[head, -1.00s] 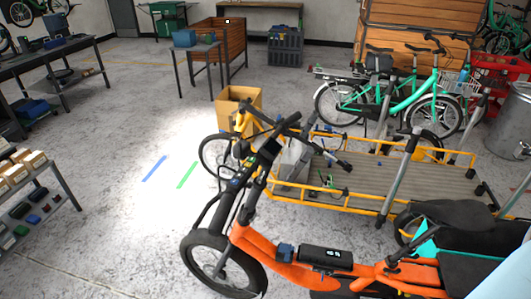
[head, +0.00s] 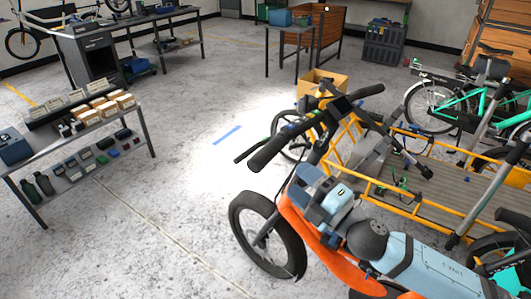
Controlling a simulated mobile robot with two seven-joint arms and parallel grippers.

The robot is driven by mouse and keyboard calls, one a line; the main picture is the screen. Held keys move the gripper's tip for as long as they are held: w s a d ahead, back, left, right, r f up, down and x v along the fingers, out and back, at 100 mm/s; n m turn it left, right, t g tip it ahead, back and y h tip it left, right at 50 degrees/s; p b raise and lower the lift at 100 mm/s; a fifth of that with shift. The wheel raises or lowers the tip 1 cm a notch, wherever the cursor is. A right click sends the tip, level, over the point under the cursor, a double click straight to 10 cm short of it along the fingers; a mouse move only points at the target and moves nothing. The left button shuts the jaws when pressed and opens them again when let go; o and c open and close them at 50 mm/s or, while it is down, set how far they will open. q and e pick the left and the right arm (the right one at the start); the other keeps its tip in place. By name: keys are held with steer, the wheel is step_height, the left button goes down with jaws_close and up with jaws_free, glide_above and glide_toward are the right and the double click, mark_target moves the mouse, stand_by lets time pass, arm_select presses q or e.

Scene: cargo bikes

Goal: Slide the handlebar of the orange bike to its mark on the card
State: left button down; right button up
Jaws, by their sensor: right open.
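The orange bike (head: 300,222) stands at the lower middle, its front wheel (head: 262,235) towards the left. Its dark handlebar (head: 300,130) runs slantwise from a grip at the lower left to a grip at the upper right. My right gripper (head: 308,190), on its light blue arm, is open and empty. In the picture it lies over the bike's front frame, below the handlebar and apart from it. Its fingertips are hard to make out. I cannot make out the card or its mark. My left gripper is out of view.
A yellow cargo bike (head: 385,185) stands close behind, with a cardboard box (head: 322,82) beyond it. Turquoise bikes (head: 480,95) are at the right. A shelf table (head: 95,125) with small parts stands left. Floor left of the orange bike is clear, with a blue strip (head: 227,135).

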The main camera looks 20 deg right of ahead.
mark_target(266, 153)
steer(key=p+x, duration=0.2)
steer(key=x, duration=0.8)
steer(key=shift+w, duration=0.15)
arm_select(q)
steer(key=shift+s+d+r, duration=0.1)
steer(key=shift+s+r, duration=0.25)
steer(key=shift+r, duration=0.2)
arm_select(e)
steer(key=shift+w+a, duration=0.15)
steer(key=shift+w, duration=0.05)
